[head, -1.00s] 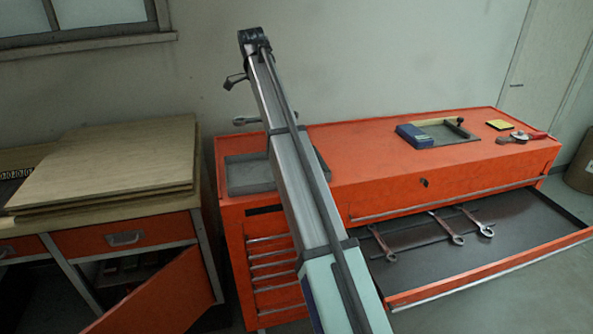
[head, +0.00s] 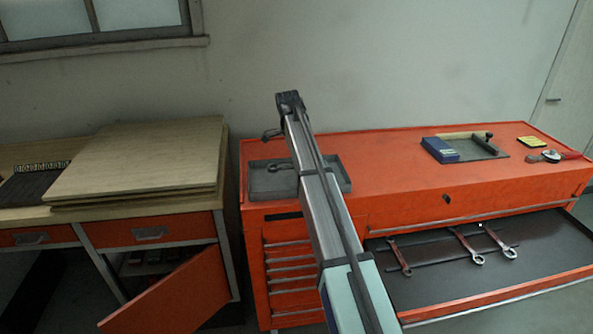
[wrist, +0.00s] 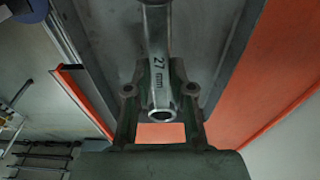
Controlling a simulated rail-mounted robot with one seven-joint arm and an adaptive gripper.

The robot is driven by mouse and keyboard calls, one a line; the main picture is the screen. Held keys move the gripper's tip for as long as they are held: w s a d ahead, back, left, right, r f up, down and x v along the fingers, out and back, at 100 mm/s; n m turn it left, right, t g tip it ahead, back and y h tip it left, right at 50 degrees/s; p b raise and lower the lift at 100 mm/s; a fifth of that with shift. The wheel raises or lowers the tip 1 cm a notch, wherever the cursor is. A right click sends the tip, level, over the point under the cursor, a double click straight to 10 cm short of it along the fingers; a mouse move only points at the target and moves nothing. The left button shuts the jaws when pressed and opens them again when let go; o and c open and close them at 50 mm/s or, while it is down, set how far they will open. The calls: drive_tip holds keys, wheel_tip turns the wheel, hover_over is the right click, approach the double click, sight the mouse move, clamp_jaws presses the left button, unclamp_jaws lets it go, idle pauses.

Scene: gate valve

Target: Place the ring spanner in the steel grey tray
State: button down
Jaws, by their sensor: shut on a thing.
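The ring spanner (wrist: 157,40), bright steel and marked 27 mm, is between the fingers of my gripper (wrist: 160,90) in the wrist view. My gripper is shut on it. In the head view one ring end of the spanner (head: 280,165) shows left of my arm, in front of the steel grey tray (head: 262,185). My arm hides the rest of it and most of my gripper. The tray is shallow and sits at the left end of the orange cabinet top. I cannot tell whether the spanner touches the tray.
The orange cabinet (head: 400,175) has an open drawer (head: 440,280) with several spanners in it. A second tray (head: 487,147) with a blue box (head: 440,149) stands on top at the right. A wooden bench (head: 130,165) with stacked boards stands left, its cupboard door open.

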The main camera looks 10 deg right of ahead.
sight(292, 164)
drive_tip(key=shift+f+p, duration=0.55)
drive_tip(key=shift+f, duration=1.9)
drive_tip(key=shift+f, duration=0.15)
drive_tip(key=c, duration=1)
unclamp_jaws()
drive_tip(key=r+b, duration=0.1)
drive_tip(key=r, duration=0.3)
drive_tip(key=a+r+b, duration=0.1)
drive_tip(key=r, duration=0.3)
drive_tip(key=r+b, duration=0.1)
drive_tip(key=r, duration=0.3)
drive_tip(key=shift+a+r, duration=0.15)
drive_tip(key=shift+a, duration=0.1)
